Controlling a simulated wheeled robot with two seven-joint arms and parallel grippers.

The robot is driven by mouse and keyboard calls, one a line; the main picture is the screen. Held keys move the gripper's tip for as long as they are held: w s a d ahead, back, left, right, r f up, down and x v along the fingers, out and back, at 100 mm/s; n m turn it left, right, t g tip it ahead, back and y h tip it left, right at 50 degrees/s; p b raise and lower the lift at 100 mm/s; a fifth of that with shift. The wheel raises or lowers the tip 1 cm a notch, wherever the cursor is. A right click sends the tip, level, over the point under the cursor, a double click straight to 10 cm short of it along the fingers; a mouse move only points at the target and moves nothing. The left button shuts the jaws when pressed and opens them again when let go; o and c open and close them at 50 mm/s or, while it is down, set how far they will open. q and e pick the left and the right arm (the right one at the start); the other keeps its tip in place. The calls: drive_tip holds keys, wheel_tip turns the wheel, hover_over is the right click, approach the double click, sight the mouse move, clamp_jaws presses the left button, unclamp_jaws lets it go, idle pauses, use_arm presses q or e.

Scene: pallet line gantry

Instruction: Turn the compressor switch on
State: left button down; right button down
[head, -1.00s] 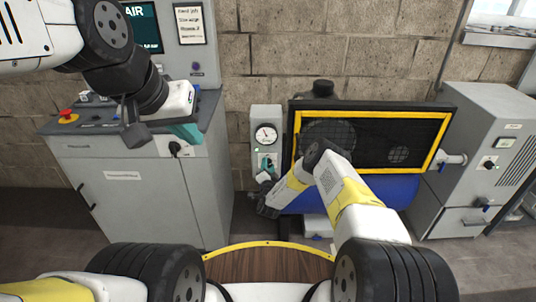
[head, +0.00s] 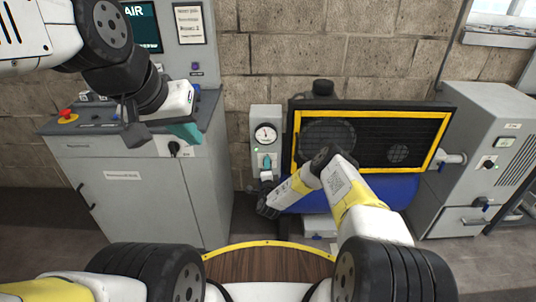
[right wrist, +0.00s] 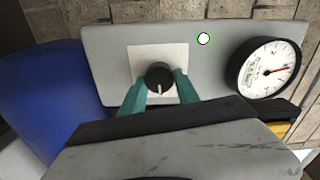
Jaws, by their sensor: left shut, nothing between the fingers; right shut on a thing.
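The compressor switch is a round black knob (right wrist: 158,76) on a pale square plate, on a grey panel box (right wrist: 110,50). It carries a light pointer mark aimed toward the bottom of the right wrist view. My right gripper (right wrist: 159,88) has its teal fingers on either side of the knob and is shut on it. In the head view my right gripper (head: 267,161) is at the box front, below the gauge, and covers the knob. My left gripper (head: 187,133) is shut and empty above the grey cabinet at left.
A round gauge (head: 265,134) and a small lit green lamp (right wrist: 203,38) are on the same box. The compressor's yellow-framed black grille (head: 370,140) and blue tank (head: 385,190) stand beside it. A grey control cabinet (head: 120,180) is at left, another machine (head: 490,150) at right.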

drive_tip(key=shift+s+f, duration=0.1)
drive_tip(key=shift+f, duration=0.05)
drive_tip(key=c, duration=0.9)
unclamp_jaws()
drive_tip(key=s, duration=0.7)
drive_tip(key=shift+s, duration=0.4)
